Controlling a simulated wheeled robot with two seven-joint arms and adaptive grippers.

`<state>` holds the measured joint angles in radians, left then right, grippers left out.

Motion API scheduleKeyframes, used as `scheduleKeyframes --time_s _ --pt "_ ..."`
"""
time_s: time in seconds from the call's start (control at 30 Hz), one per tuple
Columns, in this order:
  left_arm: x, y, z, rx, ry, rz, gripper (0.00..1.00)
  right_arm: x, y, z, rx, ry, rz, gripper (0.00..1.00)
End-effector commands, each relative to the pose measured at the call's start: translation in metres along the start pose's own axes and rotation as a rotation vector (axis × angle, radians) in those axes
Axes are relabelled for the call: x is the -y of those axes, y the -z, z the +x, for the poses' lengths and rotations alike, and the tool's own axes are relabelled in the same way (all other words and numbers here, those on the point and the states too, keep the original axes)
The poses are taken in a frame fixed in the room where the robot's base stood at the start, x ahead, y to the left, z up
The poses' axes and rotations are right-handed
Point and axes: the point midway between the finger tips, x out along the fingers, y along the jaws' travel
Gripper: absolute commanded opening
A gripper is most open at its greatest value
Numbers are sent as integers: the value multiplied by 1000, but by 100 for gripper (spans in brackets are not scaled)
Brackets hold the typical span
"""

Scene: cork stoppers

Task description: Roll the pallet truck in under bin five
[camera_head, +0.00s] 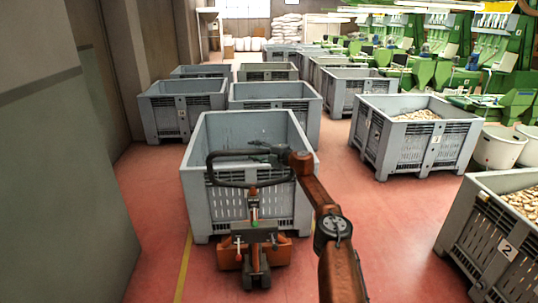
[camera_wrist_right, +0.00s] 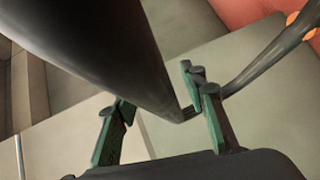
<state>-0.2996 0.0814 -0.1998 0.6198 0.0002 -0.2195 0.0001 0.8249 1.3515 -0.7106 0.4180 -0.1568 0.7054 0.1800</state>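The pallet truck (camera_head: 280,250) is orange with a dark looped handle (camera_head: 212,178). It stands close against the near side of an empty grey bin (camera_head: 196,205); its forks are hidden, so I cannot tell how far under they are. No number is readable on this bin, and I cannot pick out a five elsewhere. My right gripper (camera_head: 262,150) is at the top of the handle loop. In the right wrist view its green fingers (camera_wrist_right: 160,115) are apart, with the dark handle bar (camera_wrist_right: 125,60) passing between them and a gap beside it. My left gripper is not in view.
Bin 2 (camera_head: 475,235), filled with corks, stands at the right edge. Another cork-filled bin (camera_head: 400,150) stands behind it. Several grey bins, including one (camera_head: 272,90) just behind the near bin, line the back. A wall (camera_head: 60,200) closes the left. Red floor is free around the truck.

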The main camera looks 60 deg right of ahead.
Motion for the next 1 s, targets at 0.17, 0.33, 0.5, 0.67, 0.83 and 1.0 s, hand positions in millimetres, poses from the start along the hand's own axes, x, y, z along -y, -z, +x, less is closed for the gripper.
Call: scheduleKeyframes --time_s 0.17,0.33,0.5,0.67,0.83,1.0 --pt "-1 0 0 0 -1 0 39 -3 3 -15 -2 1 -8 39" --pt "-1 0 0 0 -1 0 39 -2 2 -30 -1 1 -6 39" --pt "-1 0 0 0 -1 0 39 -1 1 -45 0 2 -6 39" --pt "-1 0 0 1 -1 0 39 -2 2 -59 0 1 -6 39" --pt "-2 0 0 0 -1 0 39 -2 1 -72 0 0 -4 39" --pt "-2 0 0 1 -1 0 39 -2 2 -85 0 1 -6 39"
